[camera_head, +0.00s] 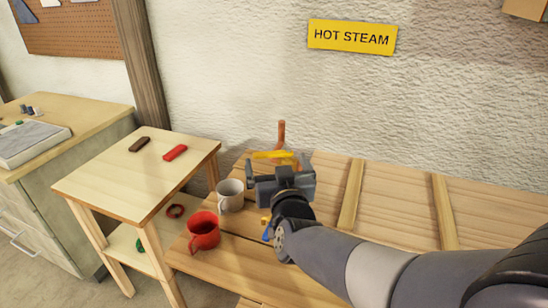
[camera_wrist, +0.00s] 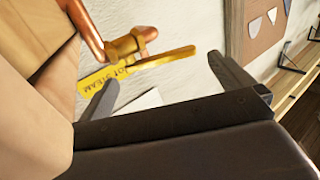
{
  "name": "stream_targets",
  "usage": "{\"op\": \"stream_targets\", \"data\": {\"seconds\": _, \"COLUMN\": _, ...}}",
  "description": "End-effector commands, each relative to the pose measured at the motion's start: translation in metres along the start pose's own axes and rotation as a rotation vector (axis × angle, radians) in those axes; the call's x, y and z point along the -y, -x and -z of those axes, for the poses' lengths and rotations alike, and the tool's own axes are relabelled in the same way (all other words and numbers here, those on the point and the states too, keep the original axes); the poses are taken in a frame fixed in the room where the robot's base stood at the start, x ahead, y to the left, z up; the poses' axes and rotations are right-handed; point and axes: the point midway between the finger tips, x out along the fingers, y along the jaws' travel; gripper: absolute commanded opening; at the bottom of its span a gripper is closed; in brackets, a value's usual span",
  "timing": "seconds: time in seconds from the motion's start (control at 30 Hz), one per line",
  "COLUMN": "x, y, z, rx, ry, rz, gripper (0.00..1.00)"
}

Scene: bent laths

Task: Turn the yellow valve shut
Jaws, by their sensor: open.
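The yellow valve lever (camera_head: 272,155) shows in front of a copper pipe (camera_head: 281,131) by the wall. In the wrist view, the lever (camera_wrist: 168,56) is a flat yellow bar reaching sideways from a brass valve body (camera_wrist: 124,46). My gripper (camera_head: 279,165) is open and empty close to the lever. In the wrist view, the lever appears just beyond and between the two fingertips of my gripper (camera_wrist: 162,69). I cannot tell whether a finger touches it. My gripper hides the lower part of the valve in the head view.
A grey mug (camera_head: 230,196) and a red mug (camera_head: 204,232) stand left of my gripper on the slatted wooden bench (camera_head: 400,205). A small wooden table (camera_head: 115,180) is further left. A yellow HOT STEAM sign (camera_head: 352,36) hangs on the wall. The bench's right part looks clear.

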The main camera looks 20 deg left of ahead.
Motion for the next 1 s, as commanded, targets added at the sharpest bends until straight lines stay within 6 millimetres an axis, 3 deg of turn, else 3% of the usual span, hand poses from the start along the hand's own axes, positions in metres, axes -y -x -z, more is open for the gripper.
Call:
{"op": "stream_targets", "data": {"seconds": 0.2, "x": 0.001, "y": 0.037, "z": 0.000, "rx": -0.001, "ry": 0.000, "rz": 0.002, "gripper": 1.00}}
{"op": "stream_targets", "data": {"seconds": 0.4, "x": 0.000, "y": 0.054, "z": 0.000, "rx": -0.001, "ry": 0.000, "rz": 0.001, "gripper": 1.00}}
{"op": "stream_targets", "data": {"seconds": 0.77, "x": 0.000, "y": 0.058, "z": 0.000, "rx": 0.001, "ry": 0.001, "rz": 0.000, "gripper": 0.99}}
{"op": "stream_targets", "data": {"seconds": 1.0, "x": 0.008, "y": 0.044, "z": 0.010, "rx": 0.065, "ry": -0.007, "rz": 0.047, "gripper": 0.80}}
